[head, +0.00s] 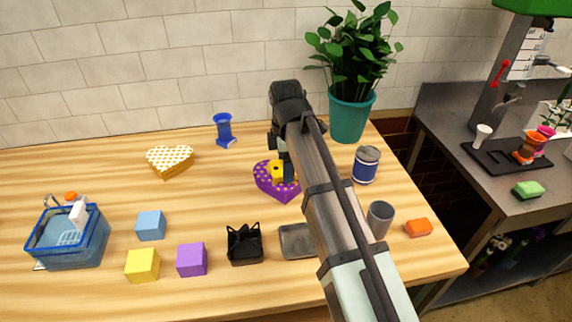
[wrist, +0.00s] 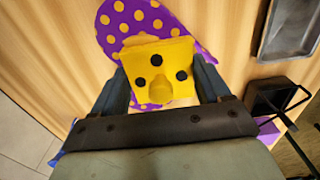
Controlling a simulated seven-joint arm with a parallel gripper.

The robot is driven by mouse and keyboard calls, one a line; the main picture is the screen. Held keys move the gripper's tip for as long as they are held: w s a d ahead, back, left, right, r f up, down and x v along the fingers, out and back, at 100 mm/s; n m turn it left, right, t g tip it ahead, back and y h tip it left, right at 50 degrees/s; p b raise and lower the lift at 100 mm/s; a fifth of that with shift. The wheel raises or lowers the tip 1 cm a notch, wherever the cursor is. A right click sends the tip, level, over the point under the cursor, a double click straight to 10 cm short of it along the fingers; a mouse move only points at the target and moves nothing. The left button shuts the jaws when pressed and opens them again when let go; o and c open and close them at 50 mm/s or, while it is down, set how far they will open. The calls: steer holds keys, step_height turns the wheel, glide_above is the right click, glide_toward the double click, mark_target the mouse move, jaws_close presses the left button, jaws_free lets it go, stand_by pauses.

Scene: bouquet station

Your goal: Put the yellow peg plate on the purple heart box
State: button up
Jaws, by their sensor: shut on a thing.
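The yellow peg plate (wrist: 160,66) is a yellow block with dark round holes and a yellow peg. It sits between the two fingers of my gripper (wrist: 160,82), which is shut on it in the wrist view. The purple heart box (wrist: 122,22) has yellow dots and lies beneath the plate in that view. In the head view the purple heart box (head: 277,188) is on the wooden table, with the yellow peg plate (head: 276,171) over its top beside my gripper (head: 288,172). I cannot tell whether the plate touches the box.
A blue vase (head: 223,130) stands behind, left of my arm. A yellow-and-white heart box (head: 170,161) is further left. A black holder (head: 244,244) and a grey tray (head: 297,241) are in front. A potted plant (head: 348,112) and a blue tin (head: 366,165) stand right.

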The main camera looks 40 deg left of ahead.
steer(key=shift+f, duration=0.3)
steer(key=shift+f, duration=0.1)
steer(key=o, duration=1)
steer(key=shift+o, duration=0.2)
step_height(320, 180, up, 12)
